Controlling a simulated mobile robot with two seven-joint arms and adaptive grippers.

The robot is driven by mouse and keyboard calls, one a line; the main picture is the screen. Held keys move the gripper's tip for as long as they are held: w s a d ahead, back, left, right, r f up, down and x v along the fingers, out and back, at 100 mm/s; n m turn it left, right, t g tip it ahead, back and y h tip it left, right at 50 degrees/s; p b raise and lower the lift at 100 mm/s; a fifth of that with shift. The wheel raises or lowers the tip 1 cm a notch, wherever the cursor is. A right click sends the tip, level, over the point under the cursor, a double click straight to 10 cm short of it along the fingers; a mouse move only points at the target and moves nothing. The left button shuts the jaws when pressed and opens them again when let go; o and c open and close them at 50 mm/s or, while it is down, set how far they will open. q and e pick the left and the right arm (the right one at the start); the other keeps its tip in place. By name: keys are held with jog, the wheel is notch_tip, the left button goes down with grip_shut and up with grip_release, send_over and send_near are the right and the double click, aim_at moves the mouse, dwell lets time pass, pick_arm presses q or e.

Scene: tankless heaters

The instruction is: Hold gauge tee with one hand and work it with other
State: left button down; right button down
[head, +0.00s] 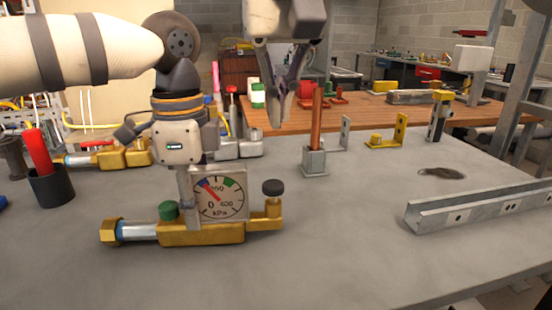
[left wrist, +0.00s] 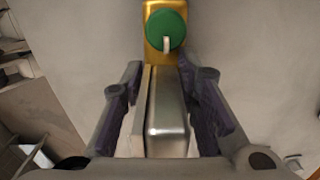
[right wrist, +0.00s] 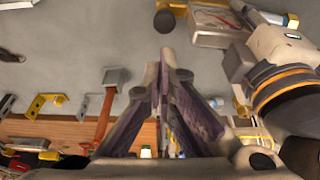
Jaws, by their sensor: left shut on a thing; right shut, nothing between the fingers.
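The gauge tee (head: 205,236) lies on the grey bench, with a brass body, a hex nut at its left end and a square kPa gauge (head: 221,197) standing on it. A green knob (head: 169,211) is left of the gauge, and a black knob (head: 273,188) tops the right-hand post. My left gripper (head: 193,200) reaches down and is shut on the gauge housing, which sits between the fingers in the left wrist view (left wrist: 167,115). My right gripper (head: 278,122) is shut and empty, above and behind the tee, apart from it. The black knob also shows in the right wrist view (right wrist: 165,20).
A copper rod (head: 316,115) stands in a grey block behind the tee. A metal channel (head: 480,198) lies at the right. A black cup (head: 51,188) with a red-handled tool stands at the left. Another brass fitting (head: 115,157) lies behind. Bench front is clear.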

aim_at(276, 181)
jog(key=x, duration=0.8)
jog(key=shift+s, duration=0.4)
jog(key=shift+f, duration=0.55)
jog(key=shift+f, duration=1.25)
jog(key=w+v, duration=0.1)
jog(key=v, duration=1.3)
jog(key=shift+r, duration=0.15)
